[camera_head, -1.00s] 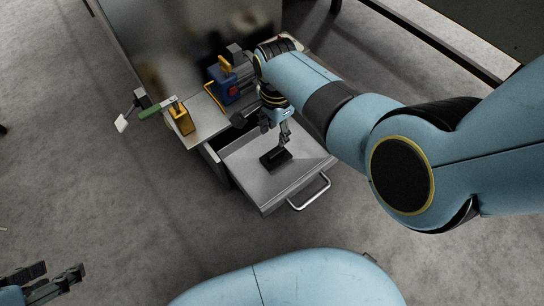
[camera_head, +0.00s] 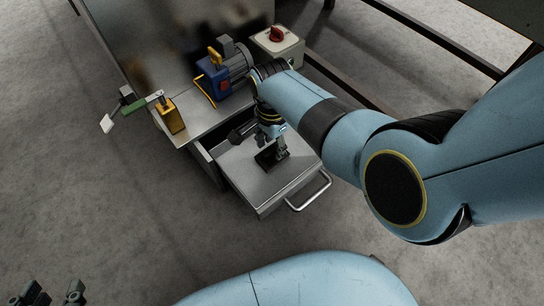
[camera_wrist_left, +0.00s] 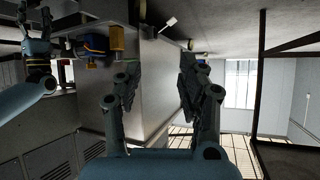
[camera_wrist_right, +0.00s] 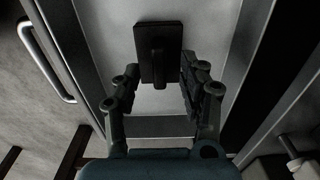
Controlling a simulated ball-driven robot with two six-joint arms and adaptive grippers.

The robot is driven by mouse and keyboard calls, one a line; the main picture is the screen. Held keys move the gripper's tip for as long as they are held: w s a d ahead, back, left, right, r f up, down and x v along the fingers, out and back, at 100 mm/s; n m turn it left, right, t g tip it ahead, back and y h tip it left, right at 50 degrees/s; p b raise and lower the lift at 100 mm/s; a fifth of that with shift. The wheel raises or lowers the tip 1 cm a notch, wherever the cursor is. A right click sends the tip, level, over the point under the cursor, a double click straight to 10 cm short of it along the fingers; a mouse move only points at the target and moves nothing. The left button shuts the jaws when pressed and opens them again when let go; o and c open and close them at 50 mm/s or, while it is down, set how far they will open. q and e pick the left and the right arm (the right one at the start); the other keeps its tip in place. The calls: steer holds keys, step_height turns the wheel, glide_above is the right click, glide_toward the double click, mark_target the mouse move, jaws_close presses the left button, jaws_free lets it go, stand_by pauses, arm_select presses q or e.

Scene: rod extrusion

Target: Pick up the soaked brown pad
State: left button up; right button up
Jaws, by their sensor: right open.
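A dark, almost black rectangular pad (camera_head: 264,162) with a raised grip on top lies in the open drawer (camera_head: 245,178). Its brown colour is hard to make out. In the right wrist view the pad (camera_wrist_right: 147,35) lies flat, just ahead of the fingertips. My right gripper (camera_head: 278,150) points down over the pad and partly covers it. In its wrist view the right gripper (camera_wrist_right: 160,76) is open, with the near end of the grip (camera_wrist_right: 158,68) between the fingertips. My left gripper (camera_head: 58,292) is open and empty, far from the drawer at lower left.
The drawer's front handle (camera_head: 310,193) sticks out toward me. The drawer's front part is clear.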

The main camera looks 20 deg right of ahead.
step_height(320, 180, down, 2)
steer(key=shift+f+b, duration=0.25)
steer(key=shift+b, duration=0.5)
arm_select(q)
steer(key=w+d+r+m+t, duration=0.1)
steer(key=w+r+t, duration=0.4)
steer(key=w+r, duration=0.3)
steer(key=shift+r+h, duration=0.4)
steer(key=shift+r, duration=0.45)
arm_select(e)
jaws_close()
